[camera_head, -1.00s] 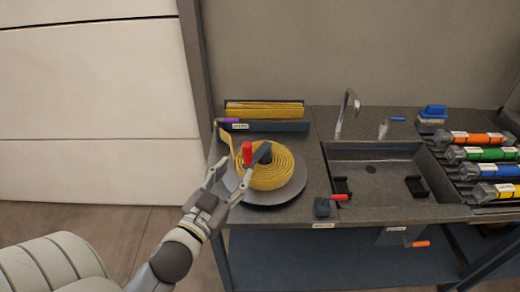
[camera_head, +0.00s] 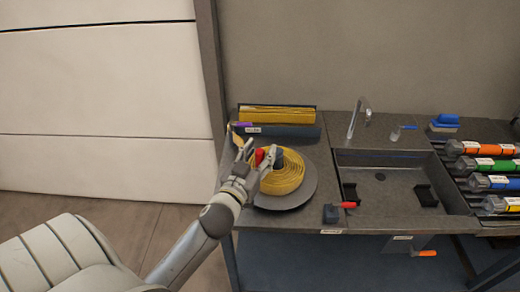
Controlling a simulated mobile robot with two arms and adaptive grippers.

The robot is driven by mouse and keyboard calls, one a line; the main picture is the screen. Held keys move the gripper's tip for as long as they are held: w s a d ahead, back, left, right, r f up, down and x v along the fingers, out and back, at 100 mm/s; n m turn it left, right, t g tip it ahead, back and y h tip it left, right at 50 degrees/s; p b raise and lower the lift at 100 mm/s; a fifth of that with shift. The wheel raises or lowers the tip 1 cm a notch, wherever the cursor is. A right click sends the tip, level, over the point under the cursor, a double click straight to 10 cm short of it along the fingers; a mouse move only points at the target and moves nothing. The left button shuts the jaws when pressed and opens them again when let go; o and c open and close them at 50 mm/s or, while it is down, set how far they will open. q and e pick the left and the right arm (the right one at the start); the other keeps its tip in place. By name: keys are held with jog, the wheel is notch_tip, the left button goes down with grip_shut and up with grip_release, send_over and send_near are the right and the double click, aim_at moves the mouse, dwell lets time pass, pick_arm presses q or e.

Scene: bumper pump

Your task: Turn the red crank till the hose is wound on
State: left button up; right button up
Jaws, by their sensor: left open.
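The yellow hose (camera_head: 288,178) lies coiled on a round grey turntable (camera_head: 300,200) at the bench's left end. The red crank (camera_head: 259,156) has an upright red handle beside the dark hub (camera_head: 277,156) over the coil. My left gripper (camera_head: 257,153) is open, with its fingers on either side of the red handle. The fingers partly hide the handle, and I cannot tell whether they touch it. A strip of hose (camera_head: 236,138) shows at the coil's back left, partly behind the gripper. My right gripper is not in view.
A rack of folded yellow hose (camera_head: 277,114) stands behind the turntable. To the right are a sink (camera_head: 385,180) with a tap (camera_head: 356,118), a small red lever (camera_head: 347,205), a blue brush (camera_head: 445,121) and several coloured cylinders (camera_head: 485,165).

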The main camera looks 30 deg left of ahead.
pick_arm(q)
jog(key=shift+w, duration=0.25)
grip_shut()
jog(key=shift+a, duration=0.1)
dwell(0.3)
